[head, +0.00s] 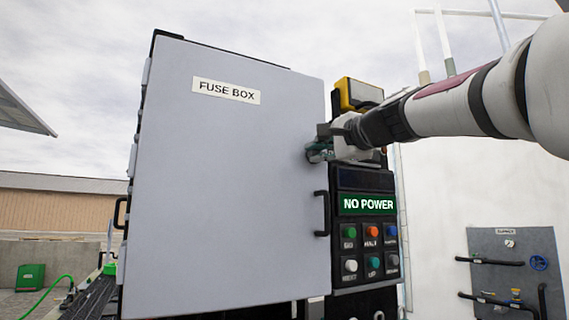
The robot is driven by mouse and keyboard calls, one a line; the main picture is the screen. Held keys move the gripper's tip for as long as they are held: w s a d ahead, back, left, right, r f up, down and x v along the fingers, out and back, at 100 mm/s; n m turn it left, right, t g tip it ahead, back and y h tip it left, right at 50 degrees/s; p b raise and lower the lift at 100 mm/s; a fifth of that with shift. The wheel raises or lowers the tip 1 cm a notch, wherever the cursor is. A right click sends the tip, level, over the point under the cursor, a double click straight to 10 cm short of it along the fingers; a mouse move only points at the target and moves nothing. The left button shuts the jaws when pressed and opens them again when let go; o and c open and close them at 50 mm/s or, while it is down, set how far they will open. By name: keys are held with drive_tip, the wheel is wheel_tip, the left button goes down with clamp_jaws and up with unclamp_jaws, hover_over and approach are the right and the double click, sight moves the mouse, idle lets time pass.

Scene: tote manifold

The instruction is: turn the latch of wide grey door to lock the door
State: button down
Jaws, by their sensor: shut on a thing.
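The wide grey door (225,190) of the fuse box fills the middle of the head view and looks shut. It carries a "FUSE BOX" label near its top. A black handle (321,213) stands on its right edge. My gripper (318,147) is at the door's upper right edge, where the latch would be. It is shut on a small greenish part there, which looks like the latch. The fingers and my arm hide most of that part, so I cannot tell its angle.
A panel with a "NO POWER" sign (368,204) and several coloured buttons is right of the door. A yellow-and-black box (358,94) sits above it. A grey panel (512,275) with pipes is at lower right. A green box (30,277) with a hose is at lower left.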

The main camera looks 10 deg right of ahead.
drive_tip(key=c, duration=1.6)
unclamp_jaws()
drive_tip(key=v, duration=1.2)
drive_tip(key=s+a+f+n+g+h+p, duration=0.1)
drive_tip(key=s+a+f+n+g+p, duration=0.15)
drive_tip(key=s+f, duration=0.6)
drive_tip(key=s+a+f+n+g+h+p, duration=0.1)
drive_tip(key=s+f+n+g+p, duration=0.3)
drive_tip(key=f, duration=0.8)
drive_tip(key=s+a+f+n+g+h+p, duration=0.15)
drive_tip(key=s+f+n+g, duration=0.25)
drive_tip(key=s+f, duration=0.45)
drive_tip(key=s+d+f+n+g+h+p, duration=0.1)
drive_tip(key=s+d+f+n+g+h, duration=0.1)
drive_tip(key=s+f, duration=0.6)
drive_tip(key=shift+s+d+f+n+p, duration=0.25)
drive_tip(key=shift+f+n+p, duration=0.1)
drive_tip(key=shift+f+n, duration=0.5)
